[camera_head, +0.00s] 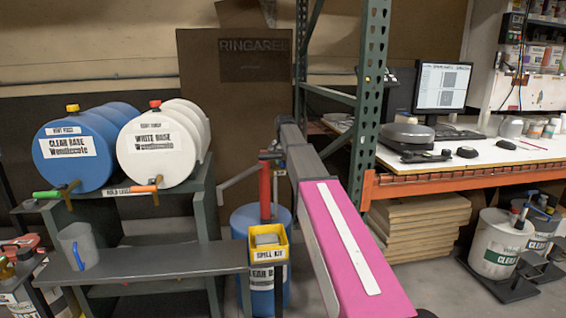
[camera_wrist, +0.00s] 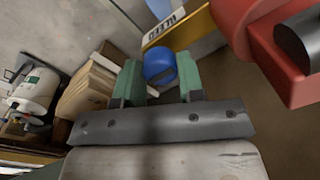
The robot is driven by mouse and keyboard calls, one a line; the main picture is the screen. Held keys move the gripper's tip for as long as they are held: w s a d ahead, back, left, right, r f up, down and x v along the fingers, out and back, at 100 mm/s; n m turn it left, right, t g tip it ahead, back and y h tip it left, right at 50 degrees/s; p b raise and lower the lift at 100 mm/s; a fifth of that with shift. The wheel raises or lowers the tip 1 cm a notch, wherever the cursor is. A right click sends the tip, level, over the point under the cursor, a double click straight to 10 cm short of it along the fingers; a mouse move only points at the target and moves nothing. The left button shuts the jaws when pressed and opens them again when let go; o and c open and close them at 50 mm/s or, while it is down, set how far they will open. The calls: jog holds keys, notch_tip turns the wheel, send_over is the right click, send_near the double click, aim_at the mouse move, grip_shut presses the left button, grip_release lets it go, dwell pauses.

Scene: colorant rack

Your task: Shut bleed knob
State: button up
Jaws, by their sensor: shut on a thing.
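A round blue knob (camera_wrist: 160,66) sits between the green fingertips of my gripper (camera_wrist: 160,78) in the wrist view. My gripper is shut on it, with a finger on each side. Its marking and how far it is turned cannot be seen. A red body (camera_wrist: 265,45) with a dark cylinder stands close to the right of the fingers. In the head view a red upright pump (camera_head: 265,190) rises from a blue drum (camera_head: 241,222). My arm covers much of that area, and I cannot make out the knob or the gripper there.
A yellow spill kit tray (camera_head: 281,236) stands in front of the drum. A grey bench (camera_head: 165,262) bears a jug (camera_head: 78,246). Blue (camera_head: 82,145) and white (camera_head: 158,145) barrels lie on a rack at left. A stack of boards (camera_head: 418,225) lies under the right table.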

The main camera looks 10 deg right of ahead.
aim_at(284, 162)
jog(key=o, duration=0.9)
notch_tip(284, 162, up, 11)
jog(key=shift+s+d+f, duration=0.1)
jog(key=shift+d, duration=0.05)
